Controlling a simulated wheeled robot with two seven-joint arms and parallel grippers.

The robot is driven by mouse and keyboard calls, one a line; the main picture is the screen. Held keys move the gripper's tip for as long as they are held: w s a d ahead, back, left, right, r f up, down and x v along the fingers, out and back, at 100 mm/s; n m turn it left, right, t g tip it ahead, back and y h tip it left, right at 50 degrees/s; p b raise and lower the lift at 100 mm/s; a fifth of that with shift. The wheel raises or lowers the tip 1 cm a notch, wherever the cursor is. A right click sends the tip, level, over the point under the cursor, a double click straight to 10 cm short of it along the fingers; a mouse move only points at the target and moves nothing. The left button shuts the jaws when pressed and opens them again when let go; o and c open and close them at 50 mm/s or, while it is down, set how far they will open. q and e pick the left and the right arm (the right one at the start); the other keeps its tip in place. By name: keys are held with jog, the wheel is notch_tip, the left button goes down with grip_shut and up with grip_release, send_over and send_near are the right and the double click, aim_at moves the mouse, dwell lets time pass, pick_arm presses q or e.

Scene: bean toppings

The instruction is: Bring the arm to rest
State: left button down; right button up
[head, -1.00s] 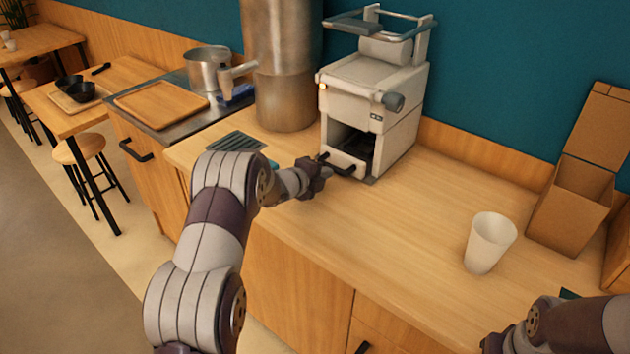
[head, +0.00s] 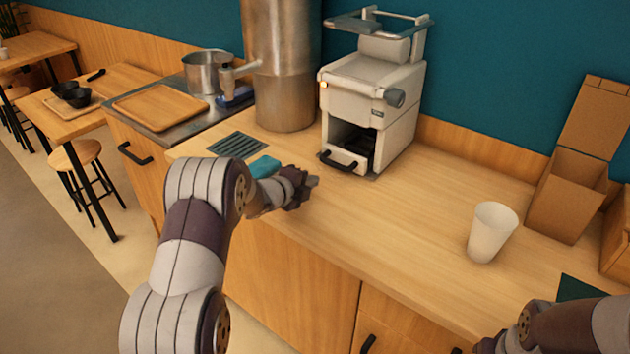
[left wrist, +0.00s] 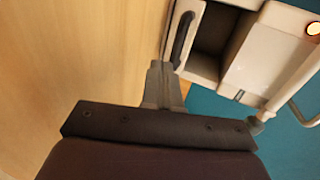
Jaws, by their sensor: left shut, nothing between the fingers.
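My left arm comes in from the left in the head view. Its gripper (head: 311,183) is shut and empty above the wooden counter, in front of and left of the white machine (head: 370,95). The left wrist view shows the closed fingers (left wrist: 160,80) with the machine's black handle (left wrist: 182,40) beyond them; in the head view the gripper is clear of that handle. My right arm shows at the bottom right corner of the head view, with its fingers not clearly seen.
A white cup (head: 491,232) stands on the counter (head: 400,225) at right. Open cardboard boxes (head: 568,200) are behind it. A steel cylinder (head: 283,70), a pot (head: 207,72) and a wooden tray (head: 160,105) are at back left. The counter's middle is clear.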

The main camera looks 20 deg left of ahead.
pick_arm(q)
jog(key=v, duration=0.6)
jog(key=shift+s+a+r, duration=0.1)
jog(key=shift+s, duration=0.15)
jog(key=s+d+r+n+g+y+p, duration=0.1)
jog(key=s+d+r+n+g+p, duration=0.1)
jog(key=s+n, duration=0.5)
jog(key=s+d+r+n+g+y+p, duration=0.2)
jog(key=s+n+g+p, duration=0.3)
jog(key=s, duration=0.8)
jog(key=s+d+r+n+g+y+p, duration=0.1)
jog(key=s+d+n+g+p, duration=0.2)
jog(key=s+n, duration=0.6)
jog(key=shift+s+d+r+n+g+p, duration=0.3)
jog(key=shift+s+r+g+p, duration=0.1)
jog(key=shift+s+g, duration=0.35)
